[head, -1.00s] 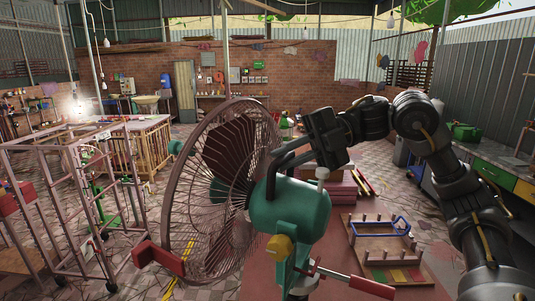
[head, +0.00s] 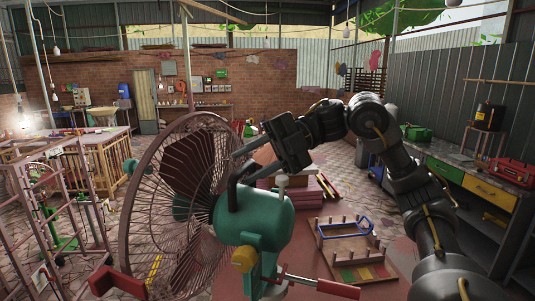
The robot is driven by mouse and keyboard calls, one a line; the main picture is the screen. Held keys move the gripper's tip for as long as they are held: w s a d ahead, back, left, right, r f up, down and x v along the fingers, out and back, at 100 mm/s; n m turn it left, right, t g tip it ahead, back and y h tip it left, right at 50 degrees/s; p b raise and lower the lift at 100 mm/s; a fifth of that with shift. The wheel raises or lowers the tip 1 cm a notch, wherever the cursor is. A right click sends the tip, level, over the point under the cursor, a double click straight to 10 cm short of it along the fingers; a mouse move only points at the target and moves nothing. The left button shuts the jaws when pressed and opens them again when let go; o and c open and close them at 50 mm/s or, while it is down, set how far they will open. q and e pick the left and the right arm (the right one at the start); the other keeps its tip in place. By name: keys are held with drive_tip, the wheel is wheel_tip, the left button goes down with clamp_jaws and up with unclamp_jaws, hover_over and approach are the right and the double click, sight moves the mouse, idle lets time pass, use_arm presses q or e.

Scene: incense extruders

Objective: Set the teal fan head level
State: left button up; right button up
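The teal fan head (head: 262,217) stands in the centre foreground, with a large dark-red wire cage (head: 165,215) on its left side. Its teal body looks close to level, while the cage slants in the picture; I cannot tell the exact tilt. A dark bent handle (head: 232,192) rises from the top of the head. A yellow knob (head: 244,259) sits below the body. My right gripper (head: 242,163) comes in from the right, just above the head, its fingers at the handle. Whether they grip the handle is unclear. My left gripper is out of view.
A wooden rack with pegs and a blue handle (head: 345,226) lies on the red table right of the fan. A red-handled rod (head: 338,289) juts out below the head. Metal frames (head: 75,190) stand at left. A workbench (head: 440,155) runs along the right wall.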

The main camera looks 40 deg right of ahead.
drive_tip(key=v, duration=1)
drive_tip(key=shift+p, duration=0.3)
drive_tip(key=shift+w+f, duration=0.1)
drive_tip(key=shift+f, duration=0.05)
